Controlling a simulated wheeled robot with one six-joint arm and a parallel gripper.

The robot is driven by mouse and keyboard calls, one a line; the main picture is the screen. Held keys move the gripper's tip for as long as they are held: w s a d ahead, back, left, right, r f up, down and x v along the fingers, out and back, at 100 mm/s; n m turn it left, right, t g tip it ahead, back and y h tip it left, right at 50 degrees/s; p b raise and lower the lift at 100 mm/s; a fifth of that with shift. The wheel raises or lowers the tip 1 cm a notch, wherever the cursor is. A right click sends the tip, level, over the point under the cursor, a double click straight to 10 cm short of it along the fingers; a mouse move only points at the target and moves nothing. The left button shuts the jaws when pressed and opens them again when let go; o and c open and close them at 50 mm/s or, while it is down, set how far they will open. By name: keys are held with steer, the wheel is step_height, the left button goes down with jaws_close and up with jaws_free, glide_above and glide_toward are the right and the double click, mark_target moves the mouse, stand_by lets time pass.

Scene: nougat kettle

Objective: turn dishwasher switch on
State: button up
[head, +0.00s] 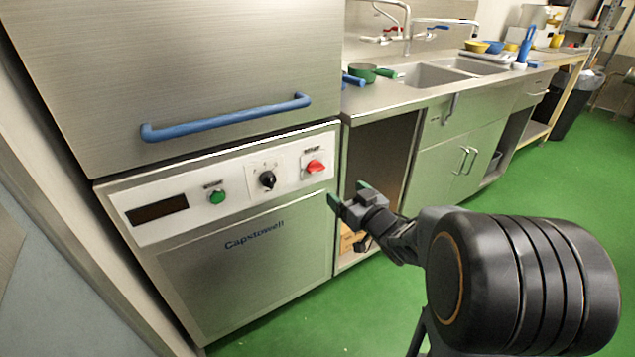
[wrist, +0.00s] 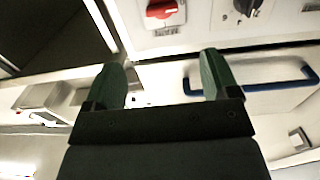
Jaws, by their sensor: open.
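The dishwasher (head: 250,249) has a white control panel with a dark display, a green button (head: 217,196), a black knob (head: 267,180) and a red switch (head: 315,167) at the right end. The red switch also shows in the wrist view (wrist: 161,8) at the top, with the black knob (wrist: 246,6) to its right. The labels are too small to read surely. My gripper (head: 345,194) is open and empty, just right of and below the red switch in the head view, apart from it. Its two green-tipped fingers (wrist: 162,80) show in the wrist view.
A blue handle bar (head: 228,120) sticks out from the dishwasher's hood above the panel. A steel counter (head: 385,100) with sinks and a green pan (head: 364,72) runs to the right, over an open compartment.

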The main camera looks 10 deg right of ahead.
mark_target(318, 170)
steer(key=b+x, duration=0.1)
steer(key=x, duration=0.5)
steer(key=b+x, duration=0.1)
steer(key=x, duration=0.6)
steer(key=shift+w+a+b, duration=0.25)
steer(key=shift+a+b, duration=0.05)
steer(key=shift+b, duration=0.05)
steer(key=shift+c, duration=0.2)
steer(key=shift+r, duration=0.1)
steer(key=c, duration=0.9)
